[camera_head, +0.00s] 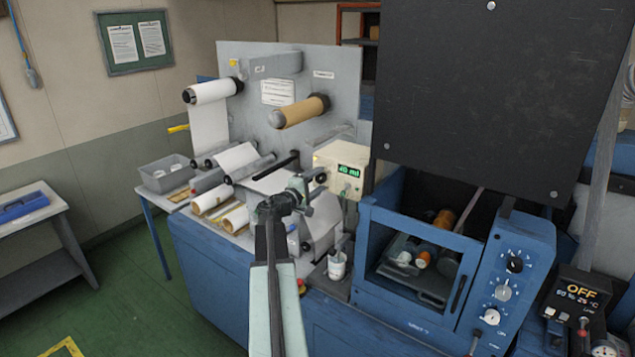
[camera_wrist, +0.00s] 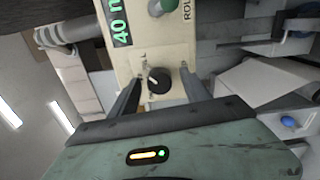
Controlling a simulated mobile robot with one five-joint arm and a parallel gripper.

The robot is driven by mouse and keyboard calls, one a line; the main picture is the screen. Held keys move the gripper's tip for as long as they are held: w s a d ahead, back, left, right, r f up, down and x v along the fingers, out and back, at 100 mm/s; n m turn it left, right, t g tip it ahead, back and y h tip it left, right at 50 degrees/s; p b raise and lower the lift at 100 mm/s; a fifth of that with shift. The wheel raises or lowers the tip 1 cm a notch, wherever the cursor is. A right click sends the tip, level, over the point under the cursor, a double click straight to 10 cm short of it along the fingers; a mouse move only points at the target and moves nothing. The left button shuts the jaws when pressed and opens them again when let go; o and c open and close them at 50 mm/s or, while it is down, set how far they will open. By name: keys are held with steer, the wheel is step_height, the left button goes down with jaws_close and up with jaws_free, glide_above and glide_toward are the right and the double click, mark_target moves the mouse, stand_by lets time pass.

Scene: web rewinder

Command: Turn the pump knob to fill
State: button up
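The pump is a beige box (camera_head: 340,166) with a green display that reads about 40 ml in the head view. In the wrist view the box face (camera_wrist: 150,48) fills the upper middle. The pump knob (camera_wrist: 158,80) is small, round and black, with a pale pointer mark; a letter beside it is partly hidden. My gripper (camera_wrist: 161,76) is open, with one finger on each side of the knob and visible gaps. I cannot tell how deep the fingertips reach. In the head view my gripper (camera_head: 308,186) is close to the box's left side.
A green round button or lamp (camera_wrist: 162,7) sits on the box above the knob. A white cup (camera_head: 336,265) stands below the box. The blue oven-like unit (camera_head: 415,325) is to the right, and rollers (camera_head: 214,200) lie to the left.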

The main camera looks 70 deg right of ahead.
steer(key=v, duration=0.8)
steer(key=shift+d, duration=0.1)
